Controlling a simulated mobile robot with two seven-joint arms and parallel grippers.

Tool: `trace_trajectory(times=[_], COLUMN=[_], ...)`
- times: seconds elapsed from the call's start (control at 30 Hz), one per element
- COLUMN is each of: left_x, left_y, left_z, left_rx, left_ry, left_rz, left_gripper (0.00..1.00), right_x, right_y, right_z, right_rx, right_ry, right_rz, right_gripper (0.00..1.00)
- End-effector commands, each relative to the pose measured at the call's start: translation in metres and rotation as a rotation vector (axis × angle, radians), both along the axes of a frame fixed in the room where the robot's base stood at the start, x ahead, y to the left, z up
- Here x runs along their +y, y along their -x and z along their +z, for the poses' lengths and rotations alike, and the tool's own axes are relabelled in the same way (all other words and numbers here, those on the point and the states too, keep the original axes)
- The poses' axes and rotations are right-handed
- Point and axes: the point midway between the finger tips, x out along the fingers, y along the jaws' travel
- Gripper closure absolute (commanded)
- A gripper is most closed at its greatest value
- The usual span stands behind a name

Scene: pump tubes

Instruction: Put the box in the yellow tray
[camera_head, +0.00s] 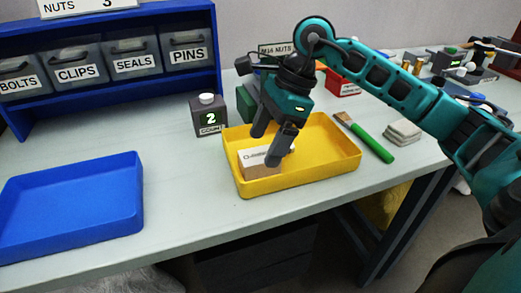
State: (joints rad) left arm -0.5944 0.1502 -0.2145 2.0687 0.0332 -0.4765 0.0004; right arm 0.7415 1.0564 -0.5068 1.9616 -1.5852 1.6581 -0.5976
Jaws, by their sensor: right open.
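The yellow tray (326,172) stands on the bench near its front edge. A small box (258,172) with a white labelled top and brown sides is inside the tray, in its left part. My right gripper (272,141) points down above the tray, with its fingers spread open. One fingertip is in front of part of the box, and I cannot tell whether it touches. My left gripper is not in view.
A blue tray (75,208) lies at the left. A blue rack (110,28) holds labelled bins. Bench surface between the trays is clear.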

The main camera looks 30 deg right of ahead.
Motion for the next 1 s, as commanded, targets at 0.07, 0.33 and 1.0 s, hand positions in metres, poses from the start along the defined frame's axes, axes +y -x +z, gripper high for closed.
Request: trace_trajectory(times=[0.07, 0.33, 1.0], left_x=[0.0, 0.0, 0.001], left_y=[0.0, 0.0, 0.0], left_z=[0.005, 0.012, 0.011], left_rx=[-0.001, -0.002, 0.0], left_ry=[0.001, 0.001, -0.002], left_rz=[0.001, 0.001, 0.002], left_gripper=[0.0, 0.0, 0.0], right_x=[-0.008, -0.025, -0.03], right_y=[0.001, 0.006, 0.008], right_z=[0.021, 0.063, 0.073], right_rx=[-0.004, -0.002, 0.0], right_ry=[0.002, 0.0, 0.0], right_rz=[-0.003, -0.001, 0.0], right_gripper=[0.18, 0.18, 0.18])
